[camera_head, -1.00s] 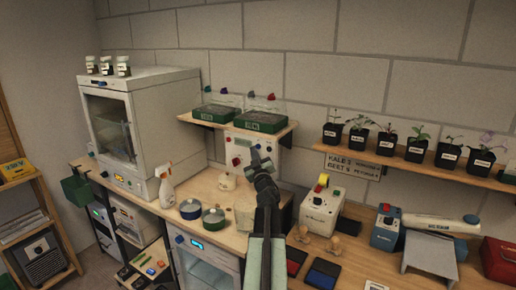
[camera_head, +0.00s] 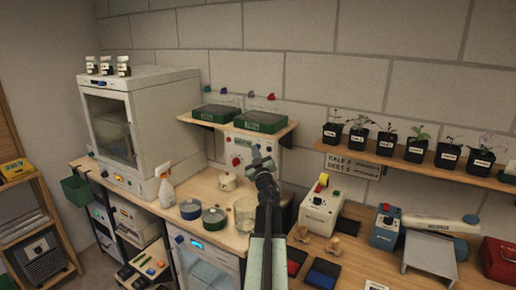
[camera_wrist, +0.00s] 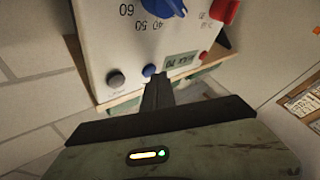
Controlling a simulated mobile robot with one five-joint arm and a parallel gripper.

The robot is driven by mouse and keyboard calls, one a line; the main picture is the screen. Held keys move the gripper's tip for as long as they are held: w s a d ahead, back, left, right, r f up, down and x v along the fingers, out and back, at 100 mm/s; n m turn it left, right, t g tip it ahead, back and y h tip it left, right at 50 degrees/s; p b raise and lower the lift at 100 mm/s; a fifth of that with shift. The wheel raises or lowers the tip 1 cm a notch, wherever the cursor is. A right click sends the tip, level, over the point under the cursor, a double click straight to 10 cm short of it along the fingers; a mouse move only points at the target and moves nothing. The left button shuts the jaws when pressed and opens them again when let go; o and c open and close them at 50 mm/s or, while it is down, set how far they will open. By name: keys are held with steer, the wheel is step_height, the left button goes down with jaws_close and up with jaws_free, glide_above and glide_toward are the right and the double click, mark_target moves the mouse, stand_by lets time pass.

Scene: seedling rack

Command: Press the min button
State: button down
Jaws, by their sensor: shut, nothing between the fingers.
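A white control panel (camera_head: 232,146) stands against the wall under the small shelf, partly hidden by my arm. In the wrist view the panel (camera_wrist: 130,52) appears upside down. It shows a blue dial (camera_wrist: 160,7) with numbers around it, a grey button (camera_wrist: 116,79), a blue button (camera_wrist: 149,70), a small red button or light (camera_wrist: 204,55), a larger red knob (camera_wrist: 224,10) and a small display (camera_wrist: 180,60). I cannot read which button is min. My gripper (camera_wrist: 158,84) is shut and empty, its tips close beside the blue button; contact cannot be told. It also shows in the head view (camera_head: 262,155).
A shelf with two green trays (camera_head: 262,121) hangs just above the panel. A glass beaker (camera_head: 244,214), a small lidded pot (camera_head: 228,182) and two round tins (camera_head: 213,218) stand on the bench nearby. A white box with a yellow-and-red switch (camera_head: 320,208) stands to the right.

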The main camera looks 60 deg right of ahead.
steer(key=shift+d, duration=0.3)
steer(key=shift+a, duration=0.1)
stand_by(0.4)
steer(key=shift+a, duration=0.7)
steer(key=a, duration=0.5)
stand_by(0.8)
